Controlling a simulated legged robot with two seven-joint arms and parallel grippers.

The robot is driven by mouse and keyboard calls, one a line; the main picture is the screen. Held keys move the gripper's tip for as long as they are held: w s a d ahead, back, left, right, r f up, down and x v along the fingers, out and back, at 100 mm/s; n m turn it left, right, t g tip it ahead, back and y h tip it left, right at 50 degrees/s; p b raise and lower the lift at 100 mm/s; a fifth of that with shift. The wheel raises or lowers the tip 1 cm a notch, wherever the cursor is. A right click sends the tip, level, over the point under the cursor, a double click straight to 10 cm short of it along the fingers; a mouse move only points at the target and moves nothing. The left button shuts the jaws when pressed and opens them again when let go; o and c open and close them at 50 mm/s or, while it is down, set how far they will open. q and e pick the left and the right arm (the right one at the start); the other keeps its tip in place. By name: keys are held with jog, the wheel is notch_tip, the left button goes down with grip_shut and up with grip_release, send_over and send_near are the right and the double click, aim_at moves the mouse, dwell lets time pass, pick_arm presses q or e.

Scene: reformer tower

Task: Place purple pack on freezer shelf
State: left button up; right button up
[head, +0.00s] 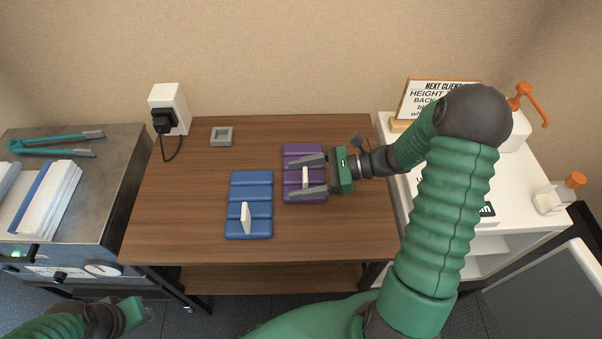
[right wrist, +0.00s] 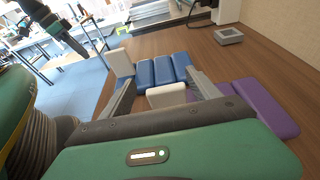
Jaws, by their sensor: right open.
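The purple pack (head: 304,152) lies flat on the wooden table, with a white upright tab on it. It also shows in the right wrist view (right wrist: 264,106), partly hidden behind the gripper. My right gripper (head: 314,175) is open over the purple pack, its two fingers on either side of the white tab (right wrist: 166,96). I cannot tell whether the fingers touch the tab. My left gripper (head: 133,312) is at the lower left edge of the head view, away from the pack, and its fingers are not clear. A freezer shelf cannot be made out for certain.
A blue pack (head: 250,187) with a white tab lies left of the purple one. A small grey square holder (head: 221,136) and a wall plug box (head: 169,108) are at the back. A white cabinet (head: 540,170) with an open front stands right, and a steel unit (head: 110,170) stands left.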

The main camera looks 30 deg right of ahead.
jog(key=shift+d+f, duration=0.15)
jog(key=shift+d, duration=0.4)
jog(key=shift+d+f, duration=0.15)
jog(key=shift+d, duration=0.35)
jog(key=c, duration=0.5)
jog(key=shift+d, duration=0.25)
jog(key=shift+c, duration=1.2)
jog(key=shift+a, duration=0.1)
jog(key=shift+c, duration=1.3)
jog(key=shift+a+r, duration=0.15)
jog(key=shift+a, duration=0.45)
jog(key=c, duration=0.5)
jog(key=shift+a, duration=0.2)
grip_shut()
pick_arm(q)
jog(key=shift+d, duration=0.25)
pick_arm(e)
jog(key=shift+d, duration=0.1)
